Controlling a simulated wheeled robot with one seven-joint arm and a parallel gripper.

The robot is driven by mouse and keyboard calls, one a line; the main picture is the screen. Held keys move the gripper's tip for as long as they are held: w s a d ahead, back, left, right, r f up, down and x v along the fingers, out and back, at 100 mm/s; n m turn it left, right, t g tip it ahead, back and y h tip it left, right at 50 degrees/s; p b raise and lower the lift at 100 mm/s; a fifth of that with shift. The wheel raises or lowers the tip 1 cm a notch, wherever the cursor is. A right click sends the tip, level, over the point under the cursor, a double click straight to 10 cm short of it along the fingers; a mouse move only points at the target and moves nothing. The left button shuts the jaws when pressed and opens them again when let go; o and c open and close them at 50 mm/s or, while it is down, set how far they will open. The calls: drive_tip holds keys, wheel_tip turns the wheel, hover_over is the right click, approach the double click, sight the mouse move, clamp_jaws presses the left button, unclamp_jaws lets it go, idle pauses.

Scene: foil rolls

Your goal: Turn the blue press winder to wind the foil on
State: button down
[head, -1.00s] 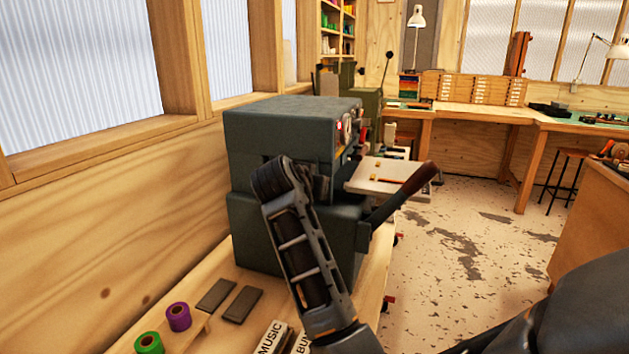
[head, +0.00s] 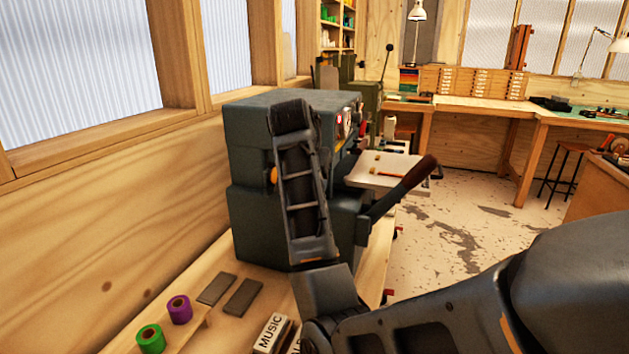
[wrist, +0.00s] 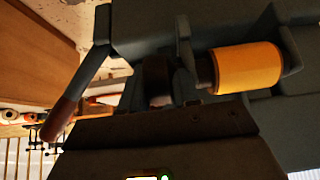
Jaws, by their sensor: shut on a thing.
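The blue press (head: 250,130) is a dark slate-blue block on the bench by the wall, with a long brown-handled lever (head: 410,185) at its right. Its orange foil roll (wrist: 248,68) sits in a bracket in the wrist view, and a bit of orange (head: 273,175) shows left of my arm in the head view. My gripper (wrist: 160,98) is at the shaft end beside the roll, shut on the dark winder (wrist: 158,76). The fingers and winder are in shadow and hard to separate. My own arm hides the gripper in the head view.
A green roll (head: 150,338), a purple roll (head: 180,309) and two dark plates lie on the bench at front left. A box marked MUSIC (head: 272,333) lies near my arm. A green press (head: 363,98) stands behind. Floor to the right is open.

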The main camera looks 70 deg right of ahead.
drive_tip(key=c, duration=0.9)
unclamp_jaws()
drive_tip(key=v, duration=0.7)
drive_tip(key=shift+a+r, duration=0.2)
drive_tip(key=shift+r, duration=0.1)
